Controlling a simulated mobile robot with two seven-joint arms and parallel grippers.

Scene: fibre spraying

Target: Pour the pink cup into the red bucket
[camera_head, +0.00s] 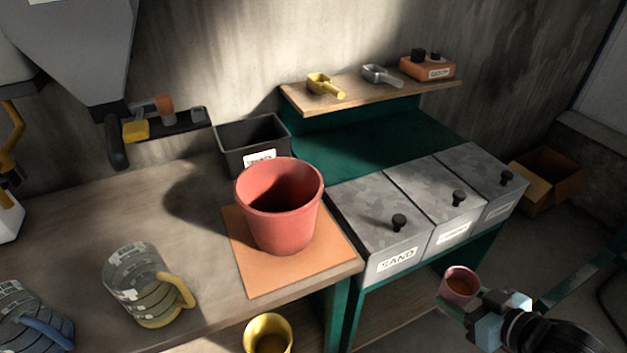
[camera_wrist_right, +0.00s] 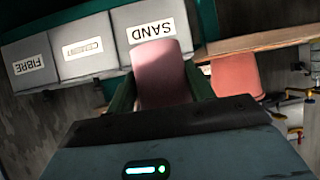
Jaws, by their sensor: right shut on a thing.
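The pink cup (camera_head: 460,284) is in my right gripper (camera_head: 474,298), in front of the bins at the lower right of the head view. It looks roughly upright and its inside shows orange-brown; I cannot tell what it holds. In the right wrist view the cup (camera_wrist_right: 163,75) sits between the fingers of my right gripper (camera_wrist_right: 163,92), which is shut on it. The red bucket (camera_head: 280,205) stands upright on an orange mat (camera_head: 252,276) at the table's right end, apart from the cup. It also shows in the right wrist view (camera_wrist_right: 236,75). My left gripper is not in view.
A black box (camera_head: 228,158) is behind the bucket. A yellow-handled jug (camera_head: 140,283) is left of it. A yellow container (camera_head: 268,333) is below the table edge. A shelf (camera_head: 370,92) holds scoops.

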